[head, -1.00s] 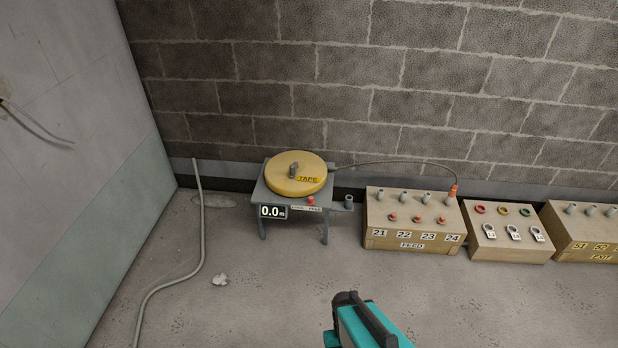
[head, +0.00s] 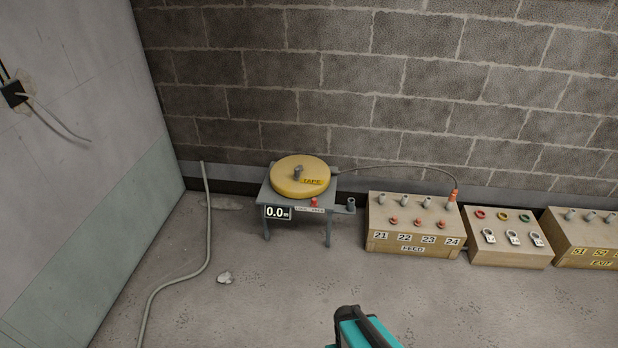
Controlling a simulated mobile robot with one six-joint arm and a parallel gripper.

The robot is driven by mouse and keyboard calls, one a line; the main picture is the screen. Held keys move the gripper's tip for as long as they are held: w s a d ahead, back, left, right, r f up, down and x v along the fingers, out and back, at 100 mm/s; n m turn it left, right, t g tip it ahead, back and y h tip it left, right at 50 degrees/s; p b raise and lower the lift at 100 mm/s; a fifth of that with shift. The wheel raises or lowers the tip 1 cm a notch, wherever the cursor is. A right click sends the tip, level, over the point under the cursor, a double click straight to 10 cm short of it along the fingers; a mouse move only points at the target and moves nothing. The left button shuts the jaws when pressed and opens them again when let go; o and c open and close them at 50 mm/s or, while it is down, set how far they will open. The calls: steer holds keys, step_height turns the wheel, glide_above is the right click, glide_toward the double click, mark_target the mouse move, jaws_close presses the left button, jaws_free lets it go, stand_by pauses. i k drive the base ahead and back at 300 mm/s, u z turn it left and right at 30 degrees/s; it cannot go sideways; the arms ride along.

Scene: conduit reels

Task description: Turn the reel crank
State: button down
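The yellow tape reel (head: 290,181) lies flat on a small grey stand (head: 266,194) against the brick wall. A short grey crank knob (head: 297,171) stands up on top of the reel. The stand's display (head: 277,212) reads 0.0 m, and a red button (head: 314,201) sits beside it. A dark tape runs from the reel to an orange-tipped end (head: 453,195) at the feed box. A teal and black part at the bottom edge is my own; my gripper's fingers do not show.
The feed box (head: 387,241), labelled 21 to 24, stands right of the stand. A box with coloured rings and tags (head: 486,256) and an exit box (head: 574,255) stand further right. A loose cable (head: 207,235) and a crumpled scrap (head: 224,278) lie on open floor at left.

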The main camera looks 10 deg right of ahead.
mark_target(297, 170)
steer(key=u, duration=0.15)
steer(key=i, duration=0.95)
steer(key=z, duration=0.5)
steer(key=k, duration=0.15)
steer(key=u, duration=2.7)
